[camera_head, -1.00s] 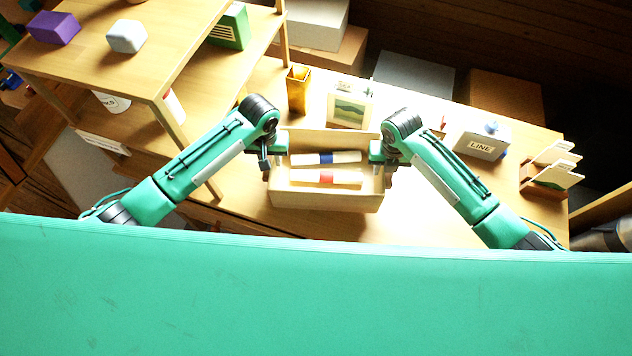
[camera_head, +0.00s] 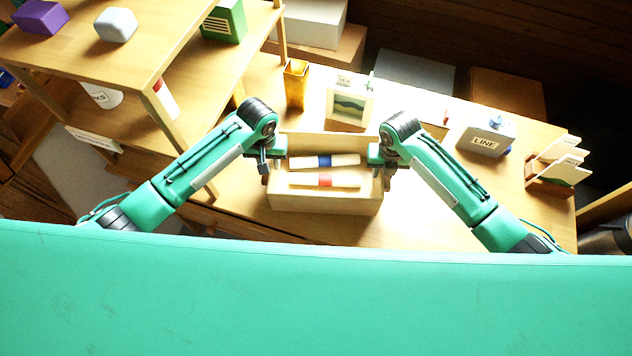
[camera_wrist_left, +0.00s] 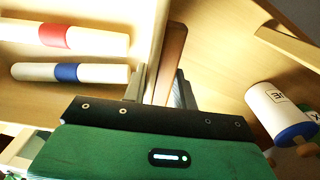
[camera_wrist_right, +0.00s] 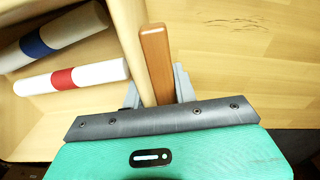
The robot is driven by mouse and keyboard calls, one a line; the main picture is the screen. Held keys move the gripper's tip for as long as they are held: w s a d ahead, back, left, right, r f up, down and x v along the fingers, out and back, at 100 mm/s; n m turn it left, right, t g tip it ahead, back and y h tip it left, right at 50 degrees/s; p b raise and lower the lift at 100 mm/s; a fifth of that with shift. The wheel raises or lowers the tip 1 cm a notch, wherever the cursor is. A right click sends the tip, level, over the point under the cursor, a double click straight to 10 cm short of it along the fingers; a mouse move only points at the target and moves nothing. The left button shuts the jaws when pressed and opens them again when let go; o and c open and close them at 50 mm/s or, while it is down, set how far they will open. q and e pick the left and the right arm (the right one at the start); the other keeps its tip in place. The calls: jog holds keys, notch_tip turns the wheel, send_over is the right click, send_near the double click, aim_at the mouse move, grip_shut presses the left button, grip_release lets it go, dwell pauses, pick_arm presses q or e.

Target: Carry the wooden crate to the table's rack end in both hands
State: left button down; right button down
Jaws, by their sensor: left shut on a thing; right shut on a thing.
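The wooden crate (camera_head: 322,202) is an open box in the middle of the head view, over the table (camera_head: 430,215). A white roll with a blue band (camera_head: 345,159) and one with a red band (camera_head: 345,181) lie inside. My left gripper (camera_head: 275,158) is shut on the crate's left end, and my right gripper (camera_head: 381,157) on its right end. Each wrist view shows jaws around a brown strip at the crate's wall, the left strip (camera_wrist_left: 172,60) and the right strip (camera_wrist_right: 157,62). Whether the crate's underside touches the table is hidden.
A small rack with upright cards (camera_head: 548,182) stands at the table's right end. A grey LINE box (camera_head: 487,140), a picture frame (camera_head: 350,105) and an amber holder (camera_head: 296,85) stand along the back. A wooden shelf (camera_head: 150,50) rises at the left.

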pick_arm(q)
jog(key=shift+f+b, duration=0.35)
jog(key=shift+f, duration=0.15)
pick_arm(e)
jog(key=shift+f, duration=0.5)
pick_arm(q)
jog(key=c, duration=1.1)
grip_release()
pick_arm(e)
jog(key=c, duration=1.1)
grip_release()
pick_arm(q)
jog(key=shift+r, duration=0.1)
pick_arm(e)
jog(key=shift+r, duration=0.3)
notch_tip(320, 180, up, 11)
jog(key=shift+r, duration=0.2)
pick_arm(q)
notch_tip(320, 180, up, 12)
jog(key=shift+s+f, duration=0.1)
jog(key=shift+f, duration=0.1)
pick_arm(e)
jog(key=shift+s+f, duration=0.1)
